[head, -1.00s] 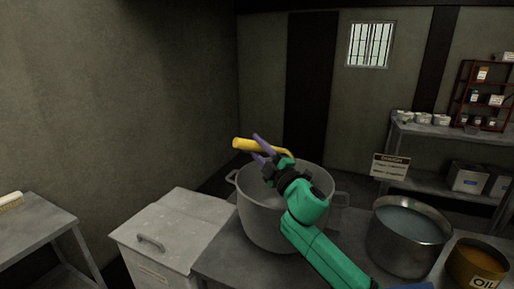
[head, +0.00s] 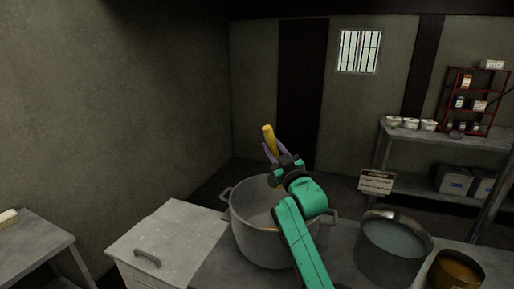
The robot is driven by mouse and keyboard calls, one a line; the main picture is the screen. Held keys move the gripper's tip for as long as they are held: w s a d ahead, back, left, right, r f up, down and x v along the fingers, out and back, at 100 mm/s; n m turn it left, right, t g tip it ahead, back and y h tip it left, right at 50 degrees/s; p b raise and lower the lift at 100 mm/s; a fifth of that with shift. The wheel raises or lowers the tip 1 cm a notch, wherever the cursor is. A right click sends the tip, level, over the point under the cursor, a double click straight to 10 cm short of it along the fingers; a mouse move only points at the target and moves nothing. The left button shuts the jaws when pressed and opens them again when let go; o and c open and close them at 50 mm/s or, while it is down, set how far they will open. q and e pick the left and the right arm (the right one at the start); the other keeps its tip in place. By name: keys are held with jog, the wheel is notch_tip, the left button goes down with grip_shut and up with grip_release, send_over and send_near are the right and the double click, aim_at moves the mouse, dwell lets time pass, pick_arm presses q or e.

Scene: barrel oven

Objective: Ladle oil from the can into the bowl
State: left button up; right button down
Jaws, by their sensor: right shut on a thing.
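My right gripper (head: 273,152) is shut on a yellow handle (head: 269,138), which looks like the ladle's. The handle stands nearly upright above the far side of a large grey two-handled pot (head: 246,226). The ladle's lower part is mostly hidden behind my gripper and arm. The can of oil (head: 440,270), with amber contents, is at the bottom right, partly cut off by the frame. A metal vessel (head: 366,262) holding pale bluish liquid stands between the pot and the can. I cannot tell which vessel the task calls the bowl. My left gripper is not in view.
The vessels stand on a grey table (head: 222,272). A pale lidded bin (head: 170,240) adjoins it on the left, and another table (head: 35,245) is at far left. Behind right, a shelf unit (head: 440,140) holds small bowls and boxes. A sign (head: 376,182) hangs there.

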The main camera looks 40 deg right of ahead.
pick_arm(q)
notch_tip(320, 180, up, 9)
jog(key=p, duration=0.7)
pick_arm(e)
jog(key=d+f+m+g+h, duration=0.1)
jog(key=d+m+g, duration=0.2)
jog(key=d+m, duration=0.6)
jog(key=m, duration=0.3)
jog(key=shift+s+d+g+h, duration=0.25)
jog(key=shift+d+g+h, duration=0.05)
jog(key=shift+d, duration=0.05)
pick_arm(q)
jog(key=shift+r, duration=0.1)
pick_arm(e)
jog(key=shift+f, duration=0.1)
